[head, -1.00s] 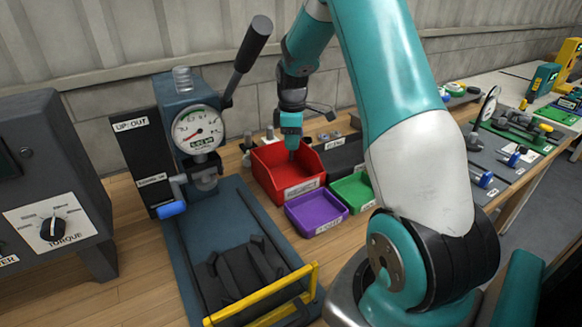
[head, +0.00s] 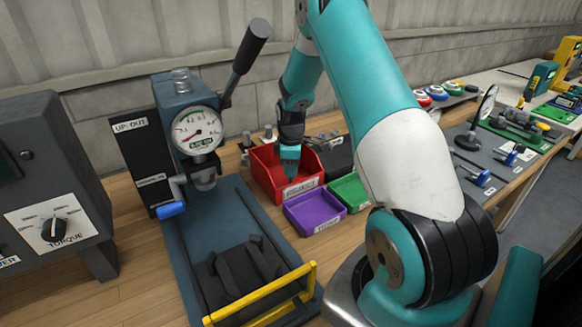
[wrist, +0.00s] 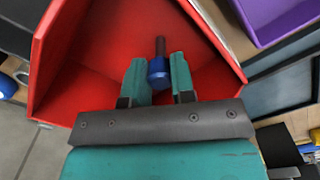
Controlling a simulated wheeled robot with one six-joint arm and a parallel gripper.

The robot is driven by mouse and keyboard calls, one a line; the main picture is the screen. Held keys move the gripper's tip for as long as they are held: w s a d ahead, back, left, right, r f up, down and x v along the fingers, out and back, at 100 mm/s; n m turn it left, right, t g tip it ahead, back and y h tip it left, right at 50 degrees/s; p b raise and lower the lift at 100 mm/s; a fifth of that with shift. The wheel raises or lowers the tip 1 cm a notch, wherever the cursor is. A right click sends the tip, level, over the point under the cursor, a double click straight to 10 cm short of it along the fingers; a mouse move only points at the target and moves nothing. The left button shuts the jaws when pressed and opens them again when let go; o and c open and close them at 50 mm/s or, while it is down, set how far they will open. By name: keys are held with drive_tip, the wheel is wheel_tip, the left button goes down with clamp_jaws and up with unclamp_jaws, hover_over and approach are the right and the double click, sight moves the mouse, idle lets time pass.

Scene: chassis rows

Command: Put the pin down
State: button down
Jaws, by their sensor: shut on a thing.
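The pin (wrist: 158,70) has a blue head and a dark shank. My gripper (wrist: 160,78) is shut on its blue head, with a teal finger on each side, and the shank points away from the fingers. In the wrist view the pin shows against the inside of a red bin (wrist: 100,40). In the head view my gripper (head: 290,172) is at the red bin (head: 262,180), with its tip down at the bin's opening. The pin cannot be made out there. Whether the pin touches the bin floor I cannot tell.
A purple tray (head: 314,212) and a green tray (head: 350,191) stand next to the red bin. A gauge press (head: 190,120) with a long lever stands to the left, and a yellow handle (head: 262,292) is in front. Several tools lie on the right.

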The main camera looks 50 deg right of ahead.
drive_tip(key=c, duration=1)
unclamp_jaws()
drive_tip(key=shift+o, duration=0.2)
drive_tip(key=shift+r, duration=0.1)
wheel_tip(320, 180, up, 12)
drive_tip(key=b, duration=0.1)
